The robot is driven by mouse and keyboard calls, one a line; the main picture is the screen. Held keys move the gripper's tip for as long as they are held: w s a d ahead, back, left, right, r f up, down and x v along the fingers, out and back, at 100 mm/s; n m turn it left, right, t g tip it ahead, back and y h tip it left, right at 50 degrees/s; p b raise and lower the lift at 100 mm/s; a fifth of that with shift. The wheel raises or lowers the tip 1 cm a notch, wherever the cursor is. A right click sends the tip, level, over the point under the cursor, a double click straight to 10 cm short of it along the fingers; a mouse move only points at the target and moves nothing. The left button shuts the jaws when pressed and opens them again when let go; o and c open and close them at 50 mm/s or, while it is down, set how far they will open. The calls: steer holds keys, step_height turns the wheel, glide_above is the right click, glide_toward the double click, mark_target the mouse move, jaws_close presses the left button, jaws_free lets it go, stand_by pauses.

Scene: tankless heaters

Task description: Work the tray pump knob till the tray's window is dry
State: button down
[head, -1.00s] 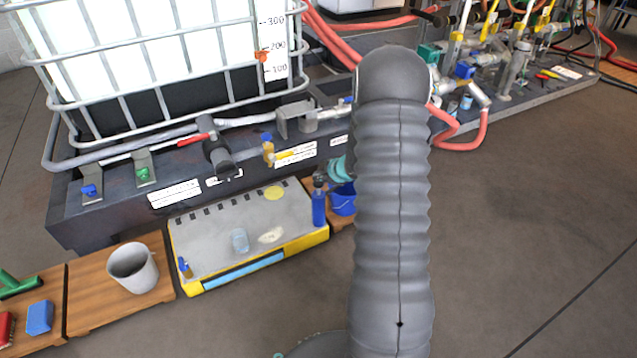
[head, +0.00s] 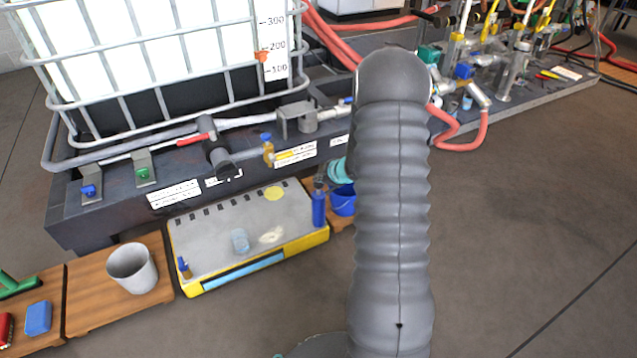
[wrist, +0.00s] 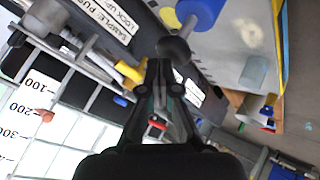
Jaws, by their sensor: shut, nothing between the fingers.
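The grey-topped tray (head: 205,232) with yellow edges sits on the floor-level boards below the tank. A light blue strip, apparently its window (head: 245,274), runs along its front edge. A blue cylinder (head: 318,208) stands at the tray's right end, with a dark round pump knob (head: 319,187) on top. In the wrist view the knob (wrist: 173,49) and the blue cylinder (wrist: 201,12) are just beyond my fingertips. My gripper (wrist: 160,64) is shut and empty, close to the knob; I cannot tell whether they touch.
A caged tank (head: 160,50) on a dark base stands behind the tray, with a valve (head: 218,155) projecting forward. A grey cup (head: 132,267) stands left of the tray, a blue bucket (head: 342,200) right. Floor at right is clear.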

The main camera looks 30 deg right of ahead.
mark_target(320, 184)
steer(key=shift+f+b, duration=0.9)
steer(key=shift+f, duration=0.5)
stand_by(1.1)
steer(key=shift+r, duration=0.2)
steer(key=shift+r+p, duration=1.95)
steer(key=shift+p, duration=0.15)
step_height(320, 184, up, 5)
steer(key=p, duration=0.5)
steer(key=shift+r, duration=0.1)
